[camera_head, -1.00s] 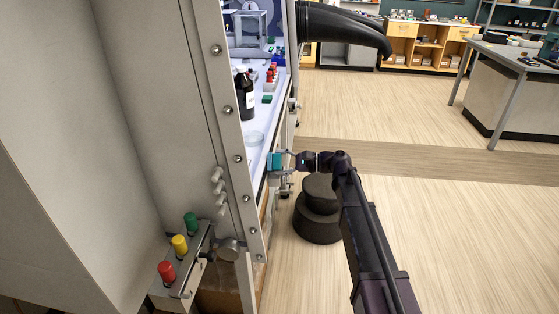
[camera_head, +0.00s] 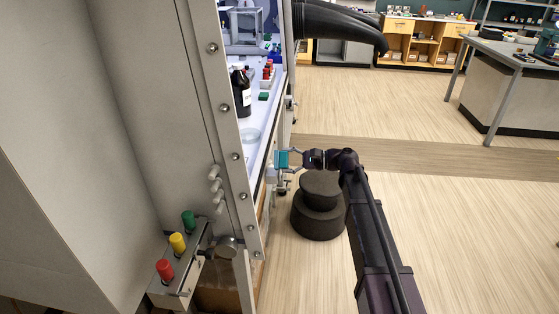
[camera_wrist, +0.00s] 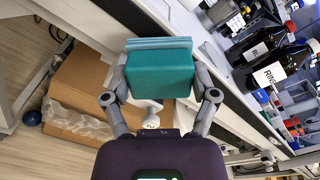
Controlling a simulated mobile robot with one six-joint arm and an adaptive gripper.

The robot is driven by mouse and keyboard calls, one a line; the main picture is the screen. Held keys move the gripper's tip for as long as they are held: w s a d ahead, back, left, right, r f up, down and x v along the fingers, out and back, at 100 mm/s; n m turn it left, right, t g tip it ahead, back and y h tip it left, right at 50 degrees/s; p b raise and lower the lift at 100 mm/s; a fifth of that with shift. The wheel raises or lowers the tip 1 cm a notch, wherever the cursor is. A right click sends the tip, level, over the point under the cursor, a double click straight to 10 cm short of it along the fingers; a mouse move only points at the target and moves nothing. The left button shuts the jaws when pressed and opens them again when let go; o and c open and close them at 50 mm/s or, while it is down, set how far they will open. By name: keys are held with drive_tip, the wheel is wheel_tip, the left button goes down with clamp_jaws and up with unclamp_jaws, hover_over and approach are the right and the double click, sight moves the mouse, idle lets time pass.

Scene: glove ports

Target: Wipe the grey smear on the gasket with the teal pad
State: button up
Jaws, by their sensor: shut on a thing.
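My gripper (camera_head: 288,159) is shut on the teal pad (camera_head: 281,160), beside the front edge of the white bench. In the wrist view, my gripper (camera_wrist: 160,88) has one finger on each side of the pad (camera_wrist: 160,72). The pad is a block with a lighter layered strip along its far edge. It is held clear of the bench edge as far as I can see. I cannot make out the gasket or the grey smear in either view.
A tall grey panel (camera_head: 160,120) blocks the left. A dark round stool (camera_head: 319,205) stands below my arm. A cardboard box (camera_wrist: 80,85) lies under the bench. Floor to the right is clear.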

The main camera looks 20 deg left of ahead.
sight(277, 160)
drive_tip(key=shift+v, duration=1.4)
drive_tip(key=shift+d, duration=0.15)
drive_tip(key=shift+v, duration=1.35)
drive_tip(key=shift+a, duration=0.2)
drive_tip(key=shift+x, duration=3.25)
drive_tip(key=shift+x, duration=1.05)
drive_tip(key=shift+w, duration=0.15)
drive_tip(key=shift+w+a, duration=0.2)
drive_tip(key=shift+w, duration=0.75)
drive_tip(key=shift+w+a, duration=0.15)
drive_tip(key=shift+w, duration=0.8)
drive_tip(key=shift+s+a, duration=0.1)
drive_tip(key=shift+a, duration=0.05)
